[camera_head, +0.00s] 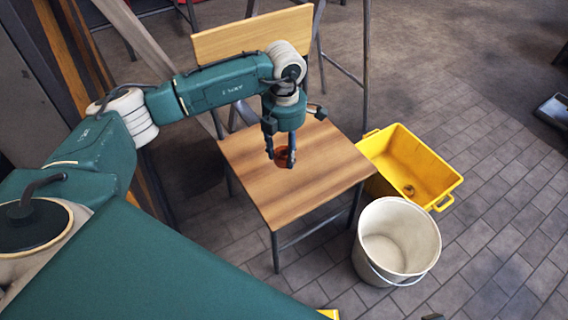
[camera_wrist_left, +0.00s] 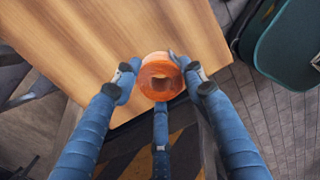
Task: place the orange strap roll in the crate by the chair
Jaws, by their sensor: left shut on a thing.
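My left gripper (camera_head: 280,157) is over the seat of the wooden chair (camera_head: 245,170) in the head view. It is shut on the orange strap roll (camera_head: 281,158), which is partly hidden by the fingers. In the left wrist view the roll (camera_wrist_left: 160,78) sits between the blue fingers of the gripper (camera_wrist_left: 158,85), with the chair seat beyond it. I cannot tell whether the roll touches the seat. The yellow crate (camera_head: 440,165) stands on the floor to the right of the chair, with a small dark round item inside. My right gripper is not clearly seen.
A white bucket (camera_head: 397,243) with a wire handle stands in front of the crate, right of the chair. The chair's wooden backrest (camera_head: 253,33) rises behind my left arm. A dark object (camera_head: 553,110) lies at the far right. Paved floor right of the crate is clear.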

